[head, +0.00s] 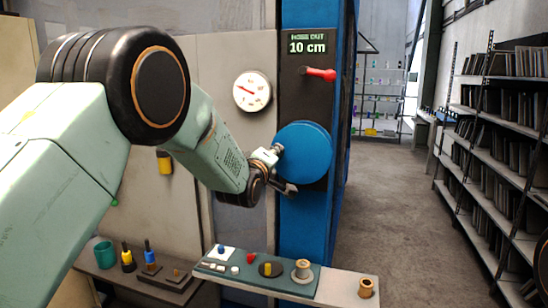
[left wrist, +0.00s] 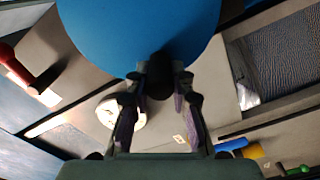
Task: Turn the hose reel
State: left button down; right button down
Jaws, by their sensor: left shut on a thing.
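The hose reel is a blue disc (head: 303,152) on a dark panel of the blue column, below a display reading "HOSE OUT 10 cm" (head: 307,45). The disc (left wrist: 140,30) also fills the top of the left wrist view. My left gripper (head: 283,170) is at the disc's left and lower-left edge. In the left wrist view, its two fingers (left wrist: 160,88) are shut on a dark round handle (left wrist: 160,70) at the disc's lower rim. How the handle joins the disc is hidden. My right gripper is not in view.
A red lever (head: 319,74) sits above the reel and a round gauge (head: 252,91) left of it. Below is a ledge (head: 340,284) with buttons and knobs. A shelf rack (head: 500,130) stands at right; the floor (head: 395,210) between is clear.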

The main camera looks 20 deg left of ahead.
aim_at(288, 170)
pick_arm(q)
jog(key=n, duration=0.1)
jog(key=f+n+b, duration=0.1)
jog(key=shift+d+f+n, duration=0.1)
jog(key=shift+f+n, duration=0.2)
jog(key=shift+n, duration=0.1)
jog(key=n, duration=0.1)
jog(key=f+n+b, duration=0.1)
jog(key=n+b, duration=0.1)
jog(key=shift+d+f+n, duration=0.25)
jog(key=shift+f+n, duration=0.05)
jog(key=n, duration=0.1)
jog(key=d+f+n+b, duration=0.1)
jog(key=n, duration=0.1)
jog(key=shift+f, duration=0.1)
jog(key=shift+d+f+n, duration=0.2)
jog(key=shift+d+n, duration=0.1)
jog(key=shift+n, duration=0.8)
jog(key=shift+d+n+b, duration=0.1)
jog(key=shift+n+b, duration=0.2)
jog(key=c, duration=1.5)
grip_release()
jog(key=shift+w, duration=0.1)
jog(key=o, duration=0.3)
jog(key=shift+w+d+f, duration=0.1)
jog(key=shift+d+f, duration=0.05)
jog(key=shift+f, duration=0.05)
jog(key=shift+o, duration=0.2)
